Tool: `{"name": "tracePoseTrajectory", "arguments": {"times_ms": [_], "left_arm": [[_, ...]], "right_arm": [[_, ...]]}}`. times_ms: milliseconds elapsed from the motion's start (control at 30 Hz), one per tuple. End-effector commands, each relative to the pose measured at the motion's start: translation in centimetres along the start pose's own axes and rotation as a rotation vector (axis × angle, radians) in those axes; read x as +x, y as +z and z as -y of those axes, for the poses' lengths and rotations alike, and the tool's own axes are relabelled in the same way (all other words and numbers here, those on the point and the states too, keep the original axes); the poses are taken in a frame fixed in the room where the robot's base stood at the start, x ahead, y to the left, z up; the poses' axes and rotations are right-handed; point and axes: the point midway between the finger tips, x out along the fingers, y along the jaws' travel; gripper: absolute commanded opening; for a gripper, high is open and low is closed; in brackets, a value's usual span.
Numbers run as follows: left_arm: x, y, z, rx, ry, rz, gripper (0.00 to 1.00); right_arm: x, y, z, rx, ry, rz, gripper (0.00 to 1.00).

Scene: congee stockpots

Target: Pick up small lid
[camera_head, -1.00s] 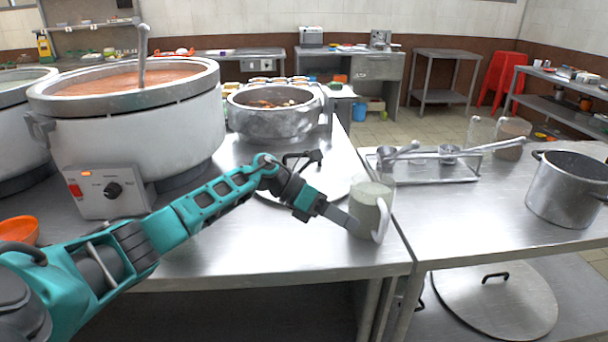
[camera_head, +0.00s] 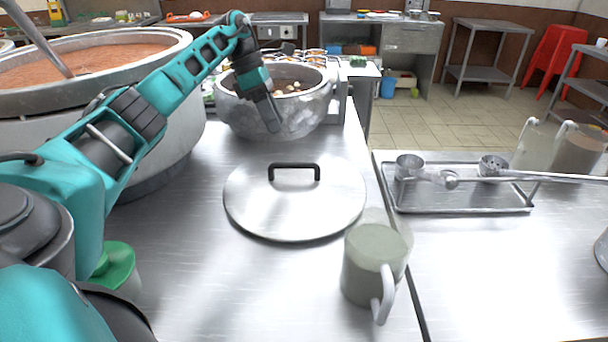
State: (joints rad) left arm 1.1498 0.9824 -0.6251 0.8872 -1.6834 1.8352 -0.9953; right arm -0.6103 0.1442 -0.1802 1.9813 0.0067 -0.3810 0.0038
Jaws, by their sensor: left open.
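The small lid (camera_head: 295,210) is a round, flat steel disc with a black loop handle (camera_head: 294,171) on top. It lies flat on the steel table in the middle of the head view, fully uncovered. My left gripper (camera_head: 271,118) points down in front of the small steel pot (camera_head: 310,100), behind the lid and above its level. It is apart from the lid and its handle, with its jaws open and nothing visible in them. My right gripper is not in the picture.
A pitcher (camera_head: 375,265) stands close to the lid's front right. A large vat of reddish food (camera_head: 90,65) is at left, with a green-lidded container (camera_head: 117,265) below my arm. A ladle tray (camera_head: 460,195) lies on the right table. The table front of the lid is bare.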

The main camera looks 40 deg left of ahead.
Motion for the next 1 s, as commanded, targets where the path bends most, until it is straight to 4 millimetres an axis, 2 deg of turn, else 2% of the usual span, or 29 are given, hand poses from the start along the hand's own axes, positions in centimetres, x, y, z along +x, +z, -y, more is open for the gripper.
{"name": "tracePoseTrajectory", "arguments": {"times_ms": [100, 400, 667, 1000], "left_arm": [[1.0, -0.2, 0.0, 0.000, -0.001, -0.006, 0.47], [6.3, -0.2, 0.0, 0.000, -0.002, -0.005, 0.47], [8.0, -0.1, -0.1, 0.000, -0.001, -0.003, 0.47], [12.5, -0.3, -0.6, 0.001, -0.002, -0.003, 0.47]], "right_arm": [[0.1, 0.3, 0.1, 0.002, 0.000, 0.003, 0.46], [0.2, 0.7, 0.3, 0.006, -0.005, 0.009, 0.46], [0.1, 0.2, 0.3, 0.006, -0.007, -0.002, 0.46], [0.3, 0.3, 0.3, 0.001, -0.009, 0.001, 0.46]]}}
